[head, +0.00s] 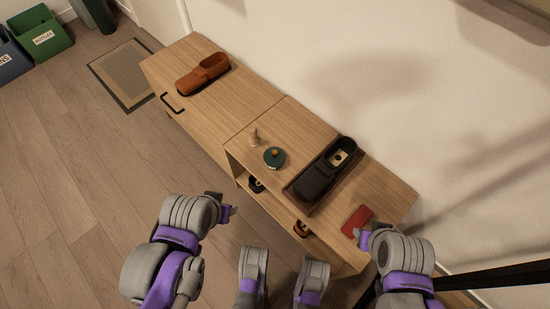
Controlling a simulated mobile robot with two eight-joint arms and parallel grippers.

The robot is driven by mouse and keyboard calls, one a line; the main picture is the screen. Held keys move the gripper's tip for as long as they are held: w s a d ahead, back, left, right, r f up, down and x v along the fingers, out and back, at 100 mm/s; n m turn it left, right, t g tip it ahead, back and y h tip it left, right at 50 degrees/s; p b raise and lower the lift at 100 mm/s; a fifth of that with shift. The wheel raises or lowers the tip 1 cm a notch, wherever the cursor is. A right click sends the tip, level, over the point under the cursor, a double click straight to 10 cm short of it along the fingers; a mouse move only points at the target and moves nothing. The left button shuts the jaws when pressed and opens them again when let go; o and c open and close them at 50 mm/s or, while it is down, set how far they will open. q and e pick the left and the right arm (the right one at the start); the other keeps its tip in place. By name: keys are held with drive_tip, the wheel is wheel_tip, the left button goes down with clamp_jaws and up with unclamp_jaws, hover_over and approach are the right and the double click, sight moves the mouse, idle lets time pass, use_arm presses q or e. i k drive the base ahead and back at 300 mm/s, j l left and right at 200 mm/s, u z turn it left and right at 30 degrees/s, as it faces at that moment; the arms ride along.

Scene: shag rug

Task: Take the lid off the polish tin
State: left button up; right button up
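The polish tin (274,160) is a small dark green round tin on the wooden cabinet top. An orange spot or knob shows on the top of its lid (274,154), which appears to sit on the tin. My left gripper (225,203) is in front of the cabinet, below and left of the tin in the picture. Its fingertips look apart, with nothing between them. My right gripper (360,236) is at the cabinet's right front, close to a red cloth or card (356,221). Its fingers are too small to read. Neither gripper touches the tin.
A dark tray (311,206) right of the tin holds a black shoe (316,182). A small pale peg-like object (254,137) stands left of the tin. A brown shoe (203,74) lies on the far left top. Items sit on the open shelf below.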

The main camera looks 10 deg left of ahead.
sight(274, 157)
drive_tip(key=i+j, duration=0.15)
drive_tip(key=j, duration=0.25)
drive_tip(key=i+j, duration=0.15)
drive_tip(key=j, duration=0.25)
drive_tip(key=z, duration=0.4)
drive_tip(key=j+z, duration=0.15)
drive_tip(key=z, duration=0.25)
drive_tip(key=j+z, duration=0.1)
drive_tip(key=z, duration=0.7)
drive_tip(key=j, duration=0.05)
